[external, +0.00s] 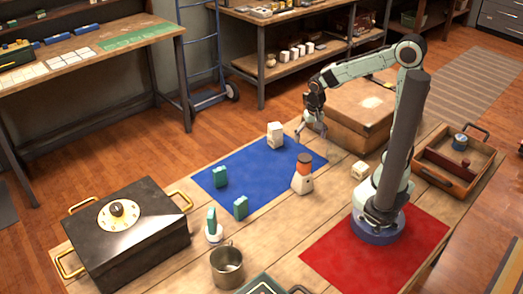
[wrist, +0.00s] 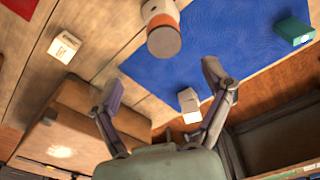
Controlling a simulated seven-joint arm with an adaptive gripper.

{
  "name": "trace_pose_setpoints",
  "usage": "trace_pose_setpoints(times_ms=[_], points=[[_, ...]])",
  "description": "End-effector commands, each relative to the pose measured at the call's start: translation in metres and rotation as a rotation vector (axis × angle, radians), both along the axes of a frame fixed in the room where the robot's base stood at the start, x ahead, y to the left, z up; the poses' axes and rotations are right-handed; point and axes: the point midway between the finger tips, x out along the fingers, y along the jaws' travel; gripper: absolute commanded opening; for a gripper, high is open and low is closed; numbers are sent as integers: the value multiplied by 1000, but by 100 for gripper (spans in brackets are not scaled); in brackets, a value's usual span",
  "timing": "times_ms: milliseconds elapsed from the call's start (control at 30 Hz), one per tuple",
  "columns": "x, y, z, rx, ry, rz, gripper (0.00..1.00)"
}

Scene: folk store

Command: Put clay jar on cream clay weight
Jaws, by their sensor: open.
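A cylindrical piece with a dark top, orange band and white lower part (external: 303,172) stands upright at the right edge of the blue mat; it looks like the clay jar. It also shows at the top of the wrist view (wrist: 161,28). A cream upright block (external: 275,135) stands at the mat's far edge, in the wrist view between the fingers (wrist: 188,103). A smaller cream block (external: 360,170) lies on bare wood to the right, also in the wrist view (wrist: 64,47). I cannot tell which is the cream clay weight. My gripper (external: 312,136) is open and empty above the table, beyond the jar.
The blue mat (external: 258,168) also holds teal blocks (external: 220,176). A large wooden box (external: 350,115) stands close behind my gripper. A black case (external: 130,235), metal mug (external: 226,265) and wooden tray (external: 455,165) occupy other parts of the table. The middle of the mat is clear.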

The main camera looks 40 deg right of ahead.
Motion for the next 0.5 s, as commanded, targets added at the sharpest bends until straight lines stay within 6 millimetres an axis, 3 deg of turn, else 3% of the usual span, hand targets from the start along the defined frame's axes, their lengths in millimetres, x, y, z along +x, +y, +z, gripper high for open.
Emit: trace_pose_setpoints(times_ms=[133,300,400,500], points=[[-44,-20,25,33,38,164,80],[-108,-34,40,73,83,431,80],[-130,-37,41,84,97,533,80],[-138,-37,41,89,105,575,80]])
